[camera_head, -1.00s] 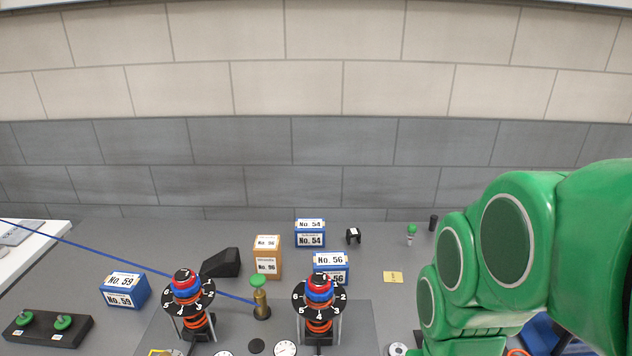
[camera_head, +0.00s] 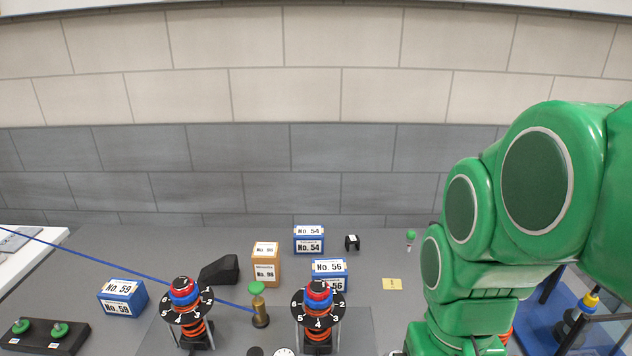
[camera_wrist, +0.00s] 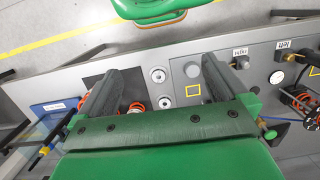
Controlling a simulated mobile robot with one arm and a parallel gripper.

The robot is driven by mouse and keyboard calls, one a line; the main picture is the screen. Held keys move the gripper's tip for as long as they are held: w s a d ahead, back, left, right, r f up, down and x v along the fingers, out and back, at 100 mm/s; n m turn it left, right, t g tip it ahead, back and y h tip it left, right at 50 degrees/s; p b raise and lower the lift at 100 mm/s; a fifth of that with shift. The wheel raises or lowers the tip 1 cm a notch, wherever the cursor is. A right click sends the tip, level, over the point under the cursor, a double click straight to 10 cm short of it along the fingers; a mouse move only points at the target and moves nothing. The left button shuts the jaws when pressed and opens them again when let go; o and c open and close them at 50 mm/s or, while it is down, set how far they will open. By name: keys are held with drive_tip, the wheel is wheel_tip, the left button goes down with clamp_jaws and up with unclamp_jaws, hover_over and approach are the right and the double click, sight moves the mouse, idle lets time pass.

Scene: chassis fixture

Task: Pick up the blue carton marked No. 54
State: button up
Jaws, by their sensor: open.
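The blue carton marked No. 54 (camera_head: 309,241) stands upright near the back of the grey table, left of the picture's middle in the head view. It has white labels on its top and front. My gripper (camera_wrist: 154,85) shows in the wrist view with its two dark fingers apart and nothing between them. Below the fingers lie the bench surface and a panel with round dials. The carton does not show in the wrist view. In the head view my green arm fills the right side, and the gripper itself is not seen there.
An orange carton (camera_head: 266,266) stands left of No. 54, and blue carton No. 56 (camera_head: 329,272) stands in front. Two numbered dial posts (camera_head: 183,310) (camera_head: 318,318) rise nearer. A small black object (camera_head: 352,242) sits to the right. Blue carton No. 59 (camera_head: 122,299) is far left.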

drive_tip(key=w+a+r+m+y, duration=0.2)
drive_tip(key=w+a+m, duration=0.15)
drive_tip(key=w, duration=0.65)
drive_tip(key=w+a+r+m+y, duration=0.25)
drive_tip(key=w+a, duration=0.25)
drive_tip(key=w, duration=0.6)
drive_tip(key=w+a+r+m+y, duration=0.25)
drive_tip(key=w+a, duration=0.25)
drive_tip(key=w, duration=0.5)
drive_tip(key=w+m+y, duration=0.3)
drive_tip(key=w+m, duration=0.1)
drive_tip(key=w, duration=1.1)
drive_tip(key=w+d+f+m+t+y, duration=0.1)
drive_tip(key=w+d+f+m+y, duration=0.2)
drive_tip(key=w, duration=0.5)
drive_tip(key=w+f+m+t, duration=0.1)
drive_tip(key=w+f+m, duration=0.1)
drive_tip(key=w+f, duration=0.35)
approach(309, 235)
drive_tip(key=w+a+f, duration=0.2)
drive_tip(key=f, duration=0.1)
drive_tip(key=shift+w, duration=0.3)
drive_tip(key=shift+a+f, duration=0.25)
drive_tip(key=shift+a, duration=0.15)
drive_tip(key=shift+r+x, duration=0.2)
drive_tip(key=shift+x, duration=3.2)
drive_tip(key=shift+s+a, duration=0.1)
drive_tip(key=c, duration=1.2)
